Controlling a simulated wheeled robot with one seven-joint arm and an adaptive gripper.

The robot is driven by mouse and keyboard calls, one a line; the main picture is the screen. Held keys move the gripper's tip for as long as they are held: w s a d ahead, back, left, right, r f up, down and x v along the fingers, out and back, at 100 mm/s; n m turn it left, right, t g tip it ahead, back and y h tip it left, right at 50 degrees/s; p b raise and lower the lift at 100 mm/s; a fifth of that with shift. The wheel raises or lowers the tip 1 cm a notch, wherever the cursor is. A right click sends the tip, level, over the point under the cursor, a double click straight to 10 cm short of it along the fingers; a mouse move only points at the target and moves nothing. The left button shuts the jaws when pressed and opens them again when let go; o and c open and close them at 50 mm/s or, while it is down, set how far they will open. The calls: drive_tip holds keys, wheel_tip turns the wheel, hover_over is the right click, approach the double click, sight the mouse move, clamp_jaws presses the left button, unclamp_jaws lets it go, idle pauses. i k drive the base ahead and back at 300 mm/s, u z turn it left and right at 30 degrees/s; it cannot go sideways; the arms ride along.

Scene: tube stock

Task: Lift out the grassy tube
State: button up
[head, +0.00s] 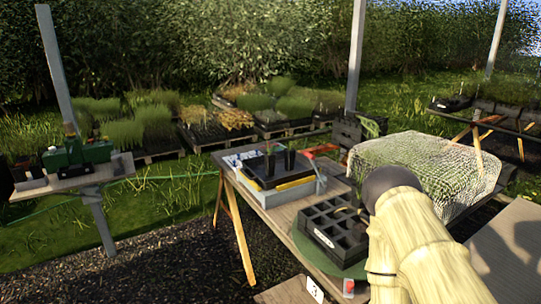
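A black tray with square cells (324,234) sits on a green round mat (303,245) on the wooden table, left of my arm. Most of its cells look dark and empty; a small brownish patch shows near its back, too small to make out. My pale arm covers the tray's right side, and my gripper does not show.
A netted mound of greenery (425,165) stands behind my arm. A grey-blue box (281,196) lies under the dark tray. A small red item (349,287) is at the table's front edge. A side bench (75,178) with a green device stands left, across open gravel.

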sight(269, 157)
drive_tip(key=i, duration=0.25)
drive_tip(key=z, duration=0.4)
drive_tip(key=k, duration=0.45)
drive_tip(key=z, duration=0.4)
drive_tip(key=i, duration=0.45)
drive_tip(key=u, duration=1.05)
drive_tip(key=i, duration=1.2)
drive_tip(key=u, duration=0.6)
